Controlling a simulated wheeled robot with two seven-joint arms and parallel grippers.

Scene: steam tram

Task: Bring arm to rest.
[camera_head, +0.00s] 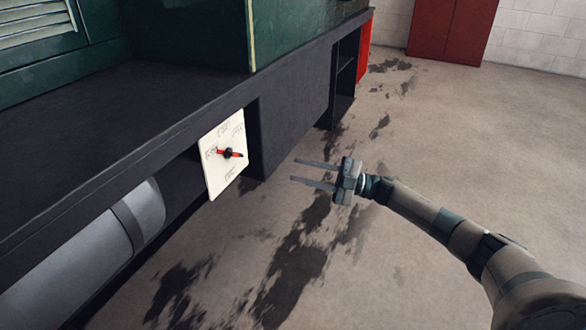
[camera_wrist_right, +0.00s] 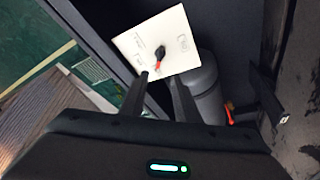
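My right gripper (camera_head: 316,175) is open and empty, held out in front of the tram's side, over the floor. Its fingers point left toward a cream panel (camera_head: 212,178) with a red and black rotary switch (camera_head: 230,153), with a clear gap between them. In the right wrist view, the two spread fingers (camera_wrist_right: 160,88) show below the panel (camera_wrist_right: 178,27) and its switch (camera_wrist_right: 160,58). Markings surround the switch, too small to read. My left gripper is not in view.
The dark ledge (camera_head: 110,95) of the green tram body (camera_head: 190,35) runs along the left. A grey cylinder (camera_head: 75,262) lies beneath it. A red cabinet (camera_head: 452,28) stands at the back wall. The stained concrete floor (camera_head: 460,140) is clear around my right arm.

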